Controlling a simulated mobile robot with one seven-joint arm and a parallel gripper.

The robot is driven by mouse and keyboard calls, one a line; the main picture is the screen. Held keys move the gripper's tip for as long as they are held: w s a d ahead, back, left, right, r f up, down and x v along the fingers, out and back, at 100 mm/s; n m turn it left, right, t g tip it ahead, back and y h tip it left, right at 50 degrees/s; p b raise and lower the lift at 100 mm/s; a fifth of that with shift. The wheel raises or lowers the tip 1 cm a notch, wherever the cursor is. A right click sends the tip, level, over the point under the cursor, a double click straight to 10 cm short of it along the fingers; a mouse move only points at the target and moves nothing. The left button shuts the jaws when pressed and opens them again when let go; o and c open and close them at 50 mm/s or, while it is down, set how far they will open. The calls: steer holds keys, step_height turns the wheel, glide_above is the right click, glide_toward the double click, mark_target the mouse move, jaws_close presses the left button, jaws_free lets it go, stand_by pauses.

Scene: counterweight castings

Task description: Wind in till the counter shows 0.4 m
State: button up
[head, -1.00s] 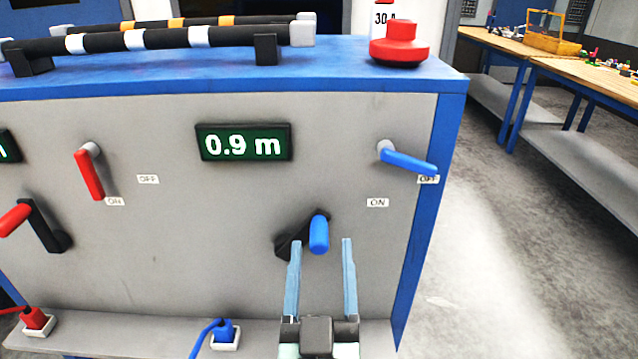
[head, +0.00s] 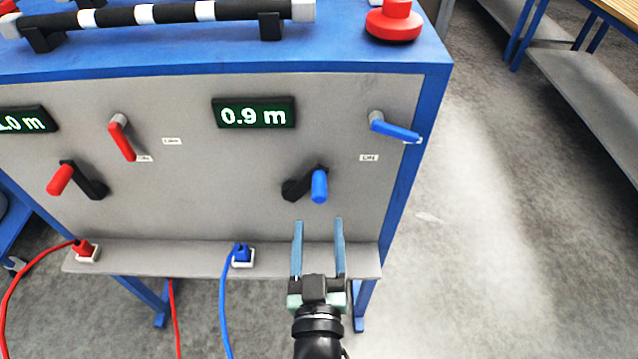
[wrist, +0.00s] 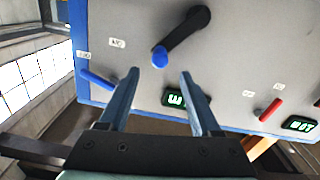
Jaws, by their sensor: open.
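The counter (head: 253,112) on the grey panel reads 0.9 m. Below it is a black crank (head: 297,189) with a blue handle (head: 319,186) at its right end. My gripper (head: 318,221) is open and empty, its fingertips just below the handle in the head view. In the wrist view the blue handle (wrist: 160,57) shows between and just beyond the fingertips (wrist: 160,75), apart from them. A blue lever (head: 395,128) at upper right points right and slightly down, by its OFF label.
To the left are a red lever (head: 122,140), a red-handled crank (head: 62,179) and a partly cut-off second counter (head: 27,120). A red button (head: 394,22) tops the cabinet. A ledge (head: 320,262) with plugs and hanging cables juts out below. Floor at right is clear.

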mark_target(319, 201)
steer(key=w+p, duration=0.1)
steer(key=w, duration=0.8)
steer(key=shift+w, duration=0.15)
steer(key=shift+c, duration=0.3)
jaws_close()
stand_by(0.9)
